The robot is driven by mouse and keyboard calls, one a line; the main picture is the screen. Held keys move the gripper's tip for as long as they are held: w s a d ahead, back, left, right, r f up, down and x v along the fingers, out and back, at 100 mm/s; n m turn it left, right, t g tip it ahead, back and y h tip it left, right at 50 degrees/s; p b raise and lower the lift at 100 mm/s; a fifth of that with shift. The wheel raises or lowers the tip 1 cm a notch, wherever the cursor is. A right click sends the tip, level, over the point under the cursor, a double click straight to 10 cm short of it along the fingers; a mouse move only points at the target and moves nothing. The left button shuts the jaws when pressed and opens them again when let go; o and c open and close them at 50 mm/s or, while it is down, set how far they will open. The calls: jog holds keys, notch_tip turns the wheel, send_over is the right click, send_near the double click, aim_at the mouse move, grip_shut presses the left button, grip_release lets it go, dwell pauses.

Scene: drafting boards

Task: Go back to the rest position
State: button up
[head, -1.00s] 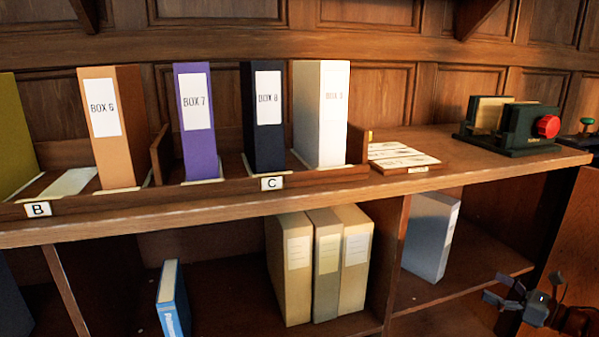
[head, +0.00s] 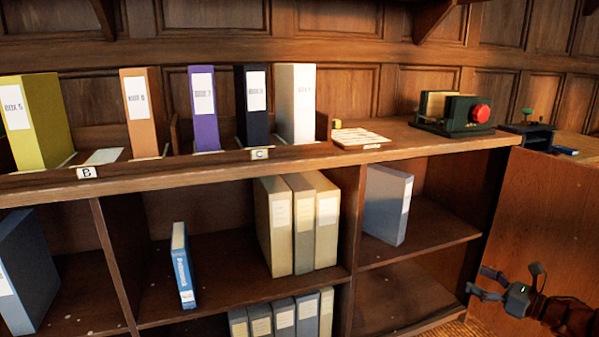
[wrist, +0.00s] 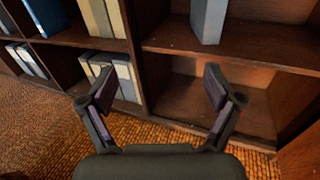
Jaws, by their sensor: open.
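My gripper (head: 490,285) is at the lower right of the head view, in front of the shelf unit's right end. It is open. In the wrist view my gripper (wrist: 160,92) has its two fingers spread apart with nothing between them. It points toward the lower right compartment (wrist: 185,100), which looks empty, and stands clear of the shelves.
The shelf unit (head: 420,148) holds a row of upright box files, including the purple Box 7 (head: 204,110). A grey box (head: 387,205) stands in the right compartment. A wooden panel (head: 540,220) is at right. Bare woven floor (wrist: 60,130) shows below.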

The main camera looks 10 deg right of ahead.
jog(key=w+r+m+h+p, duration=0.55)
jog(key=r+m, duration=0.25)
jog(key=r, duration=0.3)
jog(key=w+r+m+h+p, duration=0.5)
jog(key=r+m+h+p, duration=0.15)
jog(key=r, duration=0.45)
notch_tip(320, 180, up, 6)
jog(key=s+a+m+g+h+p, duration=0.1)
jog(key=s+m+g+h+p, duration=0.15)
jog(key=m+p, duration=0.35)
jog(key=s+a+r+m+g+y+p, duration=0.1)
jog(key=s+a+r+m+g+p, duration=0.2)
jog(key=s+a+m+p, duration=0.3)
jog(key=s+a+r+m+g+y+p, duration=0.2)
jog(key=s+a+m+g+p, duration=0.4)
jog(key=s+a, duration=1)
jog(key=s+a+r+m+g+y+p, duration=0.1)
jog(key=s+a+r+m+g+p, duration=0.4)
jog(key=s, duration=1.8)
jog(key=a+m+p, duration=0.1)
jog(key=a+m, duration=0.4)
jog(key=a, duration=0.2)
